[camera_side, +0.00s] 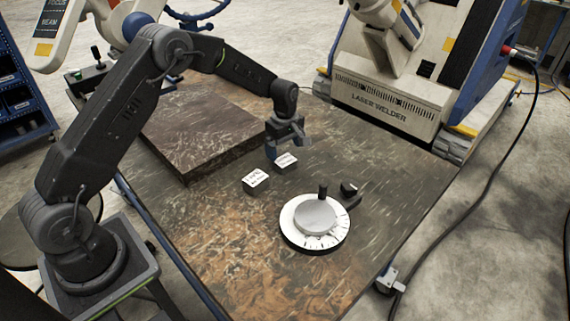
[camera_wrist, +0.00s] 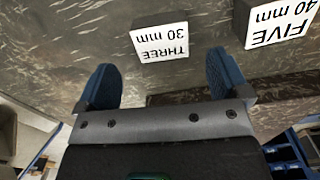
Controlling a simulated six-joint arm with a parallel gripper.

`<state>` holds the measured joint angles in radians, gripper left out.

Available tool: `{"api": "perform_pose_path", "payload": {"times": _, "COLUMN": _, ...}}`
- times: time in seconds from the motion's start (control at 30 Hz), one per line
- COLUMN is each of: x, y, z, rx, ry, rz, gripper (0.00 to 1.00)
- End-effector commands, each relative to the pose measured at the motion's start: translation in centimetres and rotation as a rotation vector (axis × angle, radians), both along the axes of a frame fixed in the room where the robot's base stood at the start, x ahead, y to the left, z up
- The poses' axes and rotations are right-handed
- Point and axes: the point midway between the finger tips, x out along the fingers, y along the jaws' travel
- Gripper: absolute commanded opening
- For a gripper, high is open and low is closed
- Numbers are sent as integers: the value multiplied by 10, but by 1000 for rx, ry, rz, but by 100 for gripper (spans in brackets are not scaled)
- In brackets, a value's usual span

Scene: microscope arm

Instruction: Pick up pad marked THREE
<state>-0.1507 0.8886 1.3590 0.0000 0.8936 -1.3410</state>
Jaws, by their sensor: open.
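The pad marked THREE (camera_wrist: 160,42) is a small block with a white top reading "THREE 30 mm". In the wrist view it lies just beyond and between my two blue fingers, upside down in the picture. In the side view the same pad (camera_side: 287,160) sits on the table below and close to my gripper (camera_side: 285,146). My gripper (camera_wrist: 162,75) is open and empty, with a finger to each side of the pad's line.
A pad marked FIVE, 40 mm (camera_wrist: 280,20) lies close beside it, also seen in the side view (camera_side: 256,181). A round dial (camera_side: 315,222) with a dark knob stands to the front right. A raised slab (camera_side: 200,130) is behind left; the laser welder (camera_side: 400,100) is behind right.

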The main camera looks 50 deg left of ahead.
Motion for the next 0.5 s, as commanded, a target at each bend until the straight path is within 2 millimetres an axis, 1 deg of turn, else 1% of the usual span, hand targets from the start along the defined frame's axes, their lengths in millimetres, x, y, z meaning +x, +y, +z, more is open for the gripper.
{"api": "perform_pose_path", "payload": {"times": 0.17, "x": -2, "y": 1, "z": -18, "rx": -1, "ry": 4, "rz": 0, "gripper": 94}}
{"api": "perform_pose_path", "payload": {"times": 0.33, "x": -3, "y": 2, "z": -43, "rx": 0, "ry": 2, "rz": 0, "gripper": 94}}
{"api": "perform_pose_path", "payload": {"times": 0.4, "x": -2, "y": 2, "z": -50, "rx": 0, "ry": 0, "rz": 0, "gripper": 94}}
{"api": "perform_pose_path", "payload": {"times": 0.5, "x": -2, "y": 2, "z": -51, "rx": 1, "ry": -2, "rz": 0, "gripper": 94}}
